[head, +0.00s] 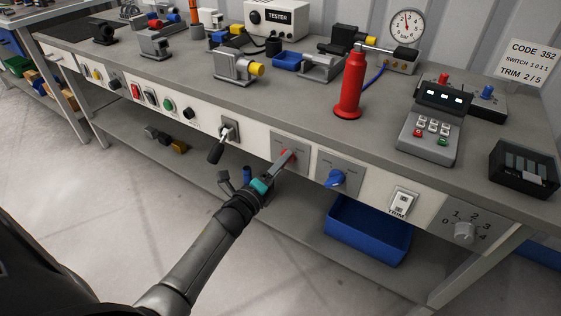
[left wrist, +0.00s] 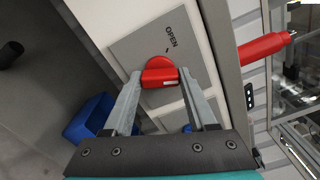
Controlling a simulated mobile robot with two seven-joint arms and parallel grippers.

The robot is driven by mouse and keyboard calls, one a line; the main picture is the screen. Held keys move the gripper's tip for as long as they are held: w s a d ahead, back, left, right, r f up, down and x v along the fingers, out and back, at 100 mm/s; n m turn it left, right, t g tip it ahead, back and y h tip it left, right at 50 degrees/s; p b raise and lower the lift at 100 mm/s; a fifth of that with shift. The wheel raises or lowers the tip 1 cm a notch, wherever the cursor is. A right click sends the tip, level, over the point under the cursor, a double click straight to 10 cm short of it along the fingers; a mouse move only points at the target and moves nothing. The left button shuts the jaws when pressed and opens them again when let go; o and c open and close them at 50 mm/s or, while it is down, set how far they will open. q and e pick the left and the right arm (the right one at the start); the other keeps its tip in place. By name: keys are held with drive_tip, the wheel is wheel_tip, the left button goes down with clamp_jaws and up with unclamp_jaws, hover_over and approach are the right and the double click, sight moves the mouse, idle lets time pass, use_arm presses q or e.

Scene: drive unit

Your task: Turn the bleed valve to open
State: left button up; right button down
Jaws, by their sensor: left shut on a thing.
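The bleed valve is a red knob (head: 284,152) on a grey plate (head: 276,142) on the bench's front panel. In the left wrist view the red knob (left wrist: 159,77) has a bar-shaped grip with a pale mark at its right end. The word OPEN (left wrist: 172,36) is printed above it and slightly right, with a short tick below. The bar lies roughly across that view, its pale end not at the tick. My left gripper (head: 287,160) is shut on the bar, one finger at each end in the wrist view (left wrist: 160,80). My right gripper is not in view.
A blue knob (head: 335,178) on a similar plate is just right of the valve. A black-handled lever (head: 216,151) sticks out to the left. A red cylinder (head: 350,88) stands on the bench above. A blue bin (head: 367,228) sits below.

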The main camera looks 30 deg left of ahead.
use_arm(q)
drive_tip(key=shift+n+p, duration=2)
drive_tip(key=shift+n, duration=4.6)
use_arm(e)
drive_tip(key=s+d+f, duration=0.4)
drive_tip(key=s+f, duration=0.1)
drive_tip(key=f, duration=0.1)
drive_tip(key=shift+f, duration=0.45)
use_arm(q)
drive_tip(key=o, duration=1.4)
drive_tip(key=shift+c, duration=0.2)
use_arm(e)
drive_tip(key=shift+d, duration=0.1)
